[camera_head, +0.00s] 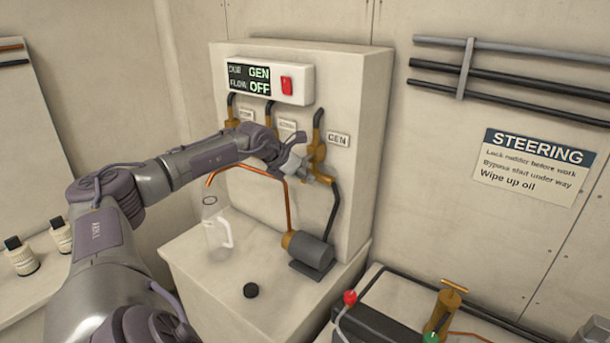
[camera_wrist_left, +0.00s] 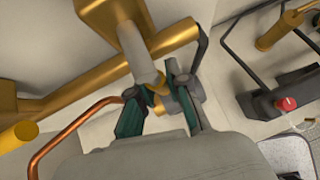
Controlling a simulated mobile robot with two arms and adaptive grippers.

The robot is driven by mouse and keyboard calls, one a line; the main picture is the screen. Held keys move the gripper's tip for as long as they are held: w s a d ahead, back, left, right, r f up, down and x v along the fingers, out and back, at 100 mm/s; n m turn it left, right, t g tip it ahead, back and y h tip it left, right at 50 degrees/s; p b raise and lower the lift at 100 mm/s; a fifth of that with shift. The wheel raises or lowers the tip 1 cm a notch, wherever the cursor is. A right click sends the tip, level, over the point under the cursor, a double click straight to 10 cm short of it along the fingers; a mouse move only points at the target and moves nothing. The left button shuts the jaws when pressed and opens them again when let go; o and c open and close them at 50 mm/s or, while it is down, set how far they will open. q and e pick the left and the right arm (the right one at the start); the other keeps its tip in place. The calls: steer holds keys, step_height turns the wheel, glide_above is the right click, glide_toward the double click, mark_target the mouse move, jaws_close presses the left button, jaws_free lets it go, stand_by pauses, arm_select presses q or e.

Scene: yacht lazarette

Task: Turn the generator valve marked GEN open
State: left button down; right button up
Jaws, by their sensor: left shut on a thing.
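The brass GEN valve (camera_head: 318,152) is the rightmost on the pale panel, beside the GEN label (camera_head: 338,140). My left gripper (camera_head: 306,171) is at this valve, in front of its body. In the left wrist view the two green-lined fingers (camera_wrist_left: 166,97) are shut on the valve handle (camera_wrist_left: 157,88), below a grey stem (camera_wrist_left: 145,65) and brass pipework. The handle's exact angle is partly hidden by the fingers. My right gripper is not in view.
Two other valves stand left of GEN, partly behind my arm. A red switch (camera_head: 286,86) sits beside the display. A battery is at lower right.

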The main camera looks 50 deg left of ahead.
arm_select(q)
steer(key=c, duration=1.1)
jaws_free()
steer(key=shift+s, duration=0.1)
steer(key=v, duration=1.1)
steer(key=shift+s+r, duration=0.25)
steer(key=shift+r, duration=0.05)
steer(key=shift+d, duration=0.15)
